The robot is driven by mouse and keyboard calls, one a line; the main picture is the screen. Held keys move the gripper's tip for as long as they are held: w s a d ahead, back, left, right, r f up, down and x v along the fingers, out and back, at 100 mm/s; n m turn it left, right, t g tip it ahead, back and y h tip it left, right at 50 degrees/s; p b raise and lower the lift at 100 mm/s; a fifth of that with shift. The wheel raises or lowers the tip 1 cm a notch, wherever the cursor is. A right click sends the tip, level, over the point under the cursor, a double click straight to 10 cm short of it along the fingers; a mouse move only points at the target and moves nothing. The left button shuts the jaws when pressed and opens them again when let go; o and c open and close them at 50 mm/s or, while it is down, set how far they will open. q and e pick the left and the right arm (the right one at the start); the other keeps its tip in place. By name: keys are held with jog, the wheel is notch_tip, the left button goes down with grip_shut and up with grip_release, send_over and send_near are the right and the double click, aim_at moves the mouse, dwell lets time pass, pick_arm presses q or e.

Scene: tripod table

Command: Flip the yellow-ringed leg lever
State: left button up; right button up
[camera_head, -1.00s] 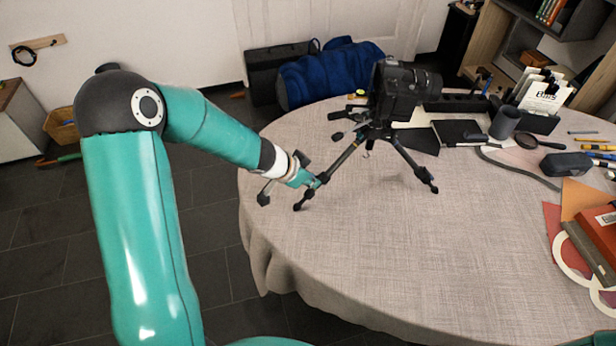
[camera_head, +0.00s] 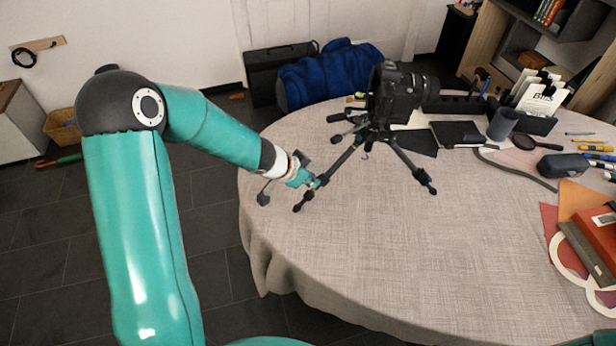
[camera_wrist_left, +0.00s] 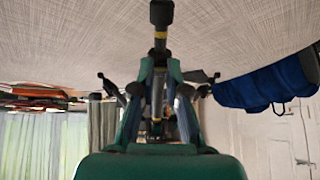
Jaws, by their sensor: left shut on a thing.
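A black tripod stands on the round table with a black camera (camera_head: 402,92) on top. Its near-left leg (camera_head: 340,163) reaches down to a foot by the table's left side. In the left wrist view, the yellow-ringed leg (camera_wrist_left: 160,36) runs from the top edge down between my fingers, its yellow band just above them. My left gripper (camera_head: 315,184) is at the lower part of that leg, shut on the leg lever; it also shows in the left wrist view (camera_wrist_left: 160,75). The lever itself is mostly hidden by the fingers, so its position cannot be told. My right gripper is not in view.
The cloth-covered table (camera_head: 400,250) is clear in front of the tripod. A dark cup (camera_head: 503,124), a magnifier (camera_head: 524,142), a case (camera_head: 563,165) and books (camera_head: 594,245) lie to the right. A blue bag (camera_head: 330,75) is behind the table.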

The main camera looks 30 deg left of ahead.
pick_arm(q)
jog(key=shift+w+d+r+p, duration=0.1)
jog(key=shift+w+r+p, duration=0.2)
jog(key=shift+r+p, duration=0.45)
dwell(0.5)
jog(key=shift+w+d+r+p, duration=0.25)
jog(key=shift+w+p, duration=0.1)
jog(key=shift+p, duration=0.3)
dwell(0.7)
jog(key=shift+w, duration=0.15)
grip_shut()
jog(key=shift+o, duration=1.2)
grip_release()
jog(key=p+v, duration=0.4)
jog(key=v, duration=0.2)
